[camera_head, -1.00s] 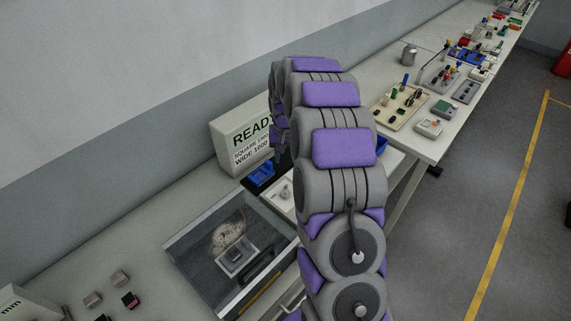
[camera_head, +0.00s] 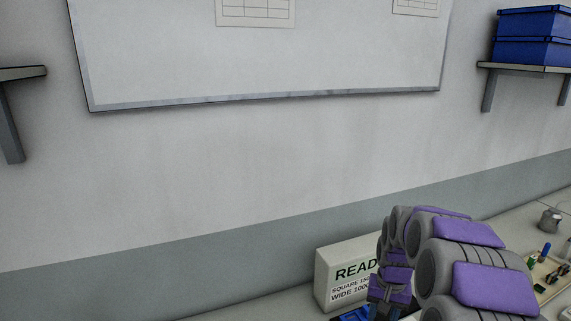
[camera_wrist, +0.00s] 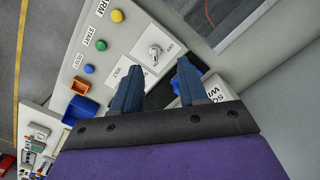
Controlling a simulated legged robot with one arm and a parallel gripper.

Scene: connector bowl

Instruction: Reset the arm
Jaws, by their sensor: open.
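My arm, grey with purple pads, rises from the lower right of the head view and bends over toward the bench.
The panel has a yellow button (camera_wrist: 117,16), a green button (camera_wrist: 101,45) and a blue button (camera_wrist: 89,68). An orange bin (camera_wrist: 80,86) and a blue bin (camera_wrist: 78,109) lie left of the fingers. A whiteboard (camera_head: 260,60) hangs on the wall; blue boxes (camera_head: 535,38) sit on a shelf.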

